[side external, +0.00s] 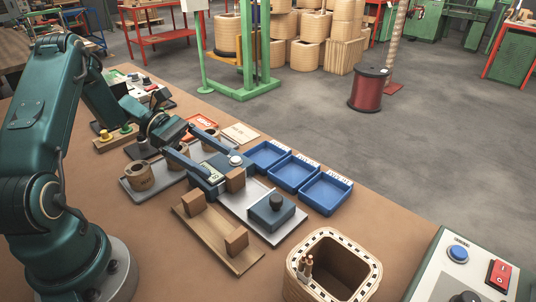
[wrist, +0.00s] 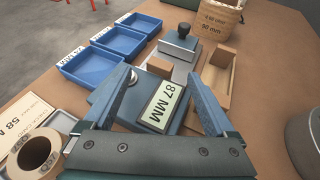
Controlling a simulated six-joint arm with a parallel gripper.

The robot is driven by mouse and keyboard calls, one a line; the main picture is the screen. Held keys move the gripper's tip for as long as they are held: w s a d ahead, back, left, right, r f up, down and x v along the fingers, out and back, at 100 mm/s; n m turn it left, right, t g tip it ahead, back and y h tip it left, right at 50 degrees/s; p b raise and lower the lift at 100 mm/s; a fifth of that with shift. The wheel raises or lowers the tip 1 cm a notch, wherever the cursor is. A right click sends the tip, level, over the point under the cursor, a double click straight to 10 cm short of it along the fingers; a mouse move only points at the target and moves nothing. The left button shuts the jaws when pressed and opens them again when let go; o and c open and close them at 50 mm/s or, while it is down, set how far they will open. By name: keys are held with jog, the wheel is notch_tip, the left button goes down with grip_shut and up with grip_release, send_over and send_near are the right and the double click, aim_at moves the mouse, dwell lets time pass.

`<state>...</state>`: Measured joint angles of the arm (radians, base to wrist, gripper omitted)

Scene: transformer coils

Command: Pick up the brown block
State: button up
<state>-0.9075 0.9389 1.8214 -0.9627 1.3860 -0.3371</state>
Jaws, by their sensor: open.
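The device's display (wrist: 164,102) reads 87 MM. My gripper (side external: 222,170) is open, its two long fingers spread over the device. In the wrist view the fingertips (wrist: 162,78) lie either side of the block, with visible space on both sides. I cannot tell the exact height of the fingertips. Two similar brown blocks, one at the far end (side external: 195,201) and one at the near end (side external: 236,241), stand on a wooden tray (side external: 213,236).
Blue bins (side external: 325,193) stand beside the device. A dark block with a knob (side external: 272,211) sits on the grey plate. A wooden coil box (side external: 332,265) and a control panel (side external: 465,270) are at the near right. Coils (side external: 139,177) stand on a grey tray at left.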

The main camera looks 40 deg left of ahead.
aim_at(235, 172)
jog(key=shift+x, duration=2.1)
grip_shut()
